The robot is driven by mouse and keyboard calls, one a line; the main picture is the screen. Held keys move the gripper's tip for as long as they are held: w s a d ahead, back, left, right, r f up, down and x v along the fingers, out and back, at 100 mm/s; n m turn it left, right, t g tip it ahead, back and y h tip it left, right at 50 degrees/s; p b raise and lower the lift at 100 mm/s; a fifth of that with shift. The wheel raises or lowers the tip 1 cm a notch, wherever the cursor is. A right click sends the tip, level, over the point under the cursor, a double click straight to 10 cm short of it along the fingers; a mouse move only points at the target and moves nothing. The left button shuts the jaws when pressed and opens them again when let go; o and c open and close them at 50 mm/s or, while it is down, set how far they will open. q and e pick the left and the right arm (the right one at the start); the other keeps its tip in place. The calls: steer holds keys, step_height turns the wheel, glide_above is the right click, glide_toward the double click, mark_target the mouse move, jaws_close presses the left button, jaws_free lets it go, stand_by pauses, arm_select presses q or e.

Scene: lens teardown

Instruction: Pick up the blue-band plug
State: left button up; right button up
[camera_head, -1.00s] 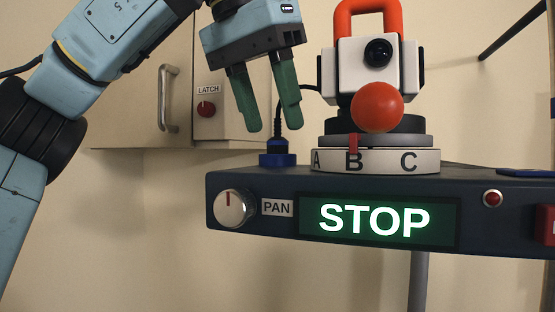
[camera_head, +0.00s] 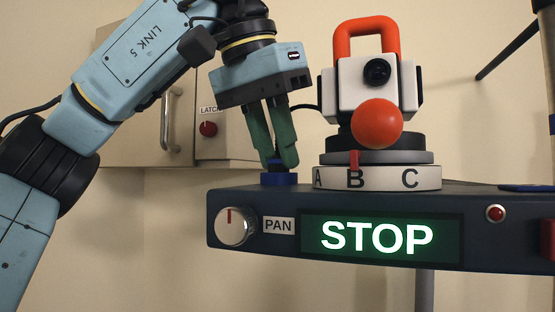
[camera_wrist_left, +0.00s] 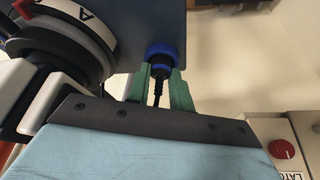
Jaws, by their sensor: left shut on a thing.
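The blue-band plug (camera_wrist_left: 159,71) is dark with a cable running from it. It stands in a blue socket (camera_head: 279,179) at the left end of the dark console top. My left gripper (camera_head: 280,163) points down with its green fingers around the plug, shut on it, just above the socket. In the left wrist view the fingers (camera_wrist_left: 158,85) lie on both sides of the plug, and the blue ring shows beyond them. In the head view the fingers hide most of the plug. My right gripper is not in view.
A white instrument (camera_head: 352,88) with an orange handle and red ball stands on a lettered dial (camera_head: 385,178) close right of the gripper. The console (camera_head: 480,235) has a PAN knob (camera_head: 235,226) and a STOP display. A cabinet with a red LATCH knob (camera_head: 208,129) is behind.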

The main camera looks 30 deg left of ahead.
arm_select(q)
step_height(320, 180, up, 8)
steer(key=p, duration=0.3)
steer(key=shift+r, duration=1)
steer(key=shift+w, duration=0.1)
